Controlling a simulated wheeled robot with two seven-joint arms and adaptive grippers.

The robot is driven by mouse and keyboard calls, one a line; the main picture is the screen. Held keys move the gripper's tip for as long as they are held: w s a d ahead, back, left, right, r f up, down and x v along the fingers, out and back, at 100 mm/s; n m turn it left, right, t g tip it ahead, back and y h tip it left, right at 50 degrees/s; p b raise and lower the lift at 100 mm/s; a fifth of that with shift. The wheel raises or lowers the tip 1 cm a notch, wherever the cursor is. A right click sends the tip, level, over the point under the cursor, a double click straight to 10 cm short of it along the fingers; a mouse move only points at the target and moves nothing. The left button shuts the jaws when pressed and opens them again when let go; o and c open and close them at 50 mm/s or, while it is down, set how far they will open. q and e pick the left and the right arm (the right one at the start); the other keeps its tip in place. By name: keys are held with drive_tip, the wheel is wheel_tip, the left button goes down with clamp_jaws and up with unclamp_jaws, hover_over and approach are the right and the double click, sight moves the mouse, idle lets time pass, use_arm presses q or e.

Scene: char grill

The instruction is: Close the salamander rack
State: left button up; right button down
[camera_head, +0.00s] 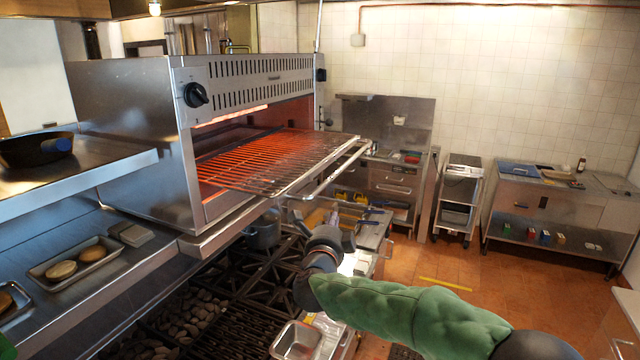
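The salamander (250,90) is a steel broiler with a glowing orange inside, at the upper left of the head view. Its wire rack (275,160) is pulled out toward the right, with its front bar (335,170) well clear of the opening. My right gripper (322,222) is just below and in front of the rack's front edge, at the end of my green-sleeved arm. Its fingers look spread and nothing shows between them. Whether it touches the rack is unclear. My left gripper is out of view; only a bit of green sleeve shows at the lower left corner.
Below are a black grate (240,310), a grey pot (262,230) and a small metal pan (296,341). At left, a shelf holds a black pan (35,150), and a tray (75,268) of buns lies lower. Open tiled floor (440,265) lies to the right.

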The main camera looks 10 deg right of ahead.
use_arm(q)
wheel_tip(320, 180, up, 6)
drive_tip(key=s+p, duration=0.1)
drive_tip(key=p, duration=0.4)
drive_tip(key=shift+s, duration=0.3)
use_arm(e)
drive_tip(key=w+d+r, duration=0.1)
drive_tip(key=w+r, duration=0.1)
drive_tip(key=w, duration=0.7)
drive_tip(key=shift+r, duration=0.25)
drive_tip(key=shift+s+d, duration=0.1)
